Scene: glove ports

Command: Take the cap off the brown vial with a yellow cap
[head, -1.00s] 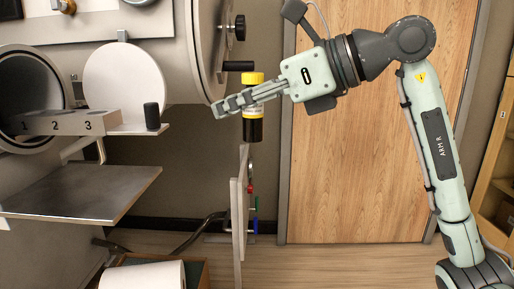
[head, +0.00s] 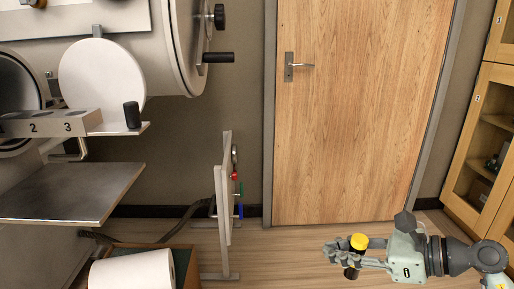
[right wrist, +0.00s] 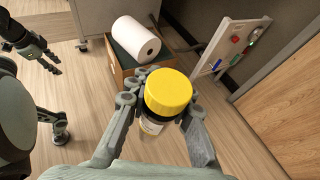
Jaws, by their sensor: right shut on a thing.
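The brown vial (head: 350,273) with its yellow cap (head: 358,241) is held in my right gripper (head: 343,253), low at the right in the head view. The cap is on the vial and points up. In the right wrist view the yellow cap (right wrist: 168,92) sits above the fingers, which close around the vial body (right wrist: 152,126) and its pale label. The lower body is mostly hidden by the cap and fingers. My left gripper (right wrist: 47,60) shows small and dark at the left edge of the right wrist view; its opening is unclear. It is outside the head view.
A paper roll (head: 132,270) lies in a box. A cabinet (head: 480,150) is at right.

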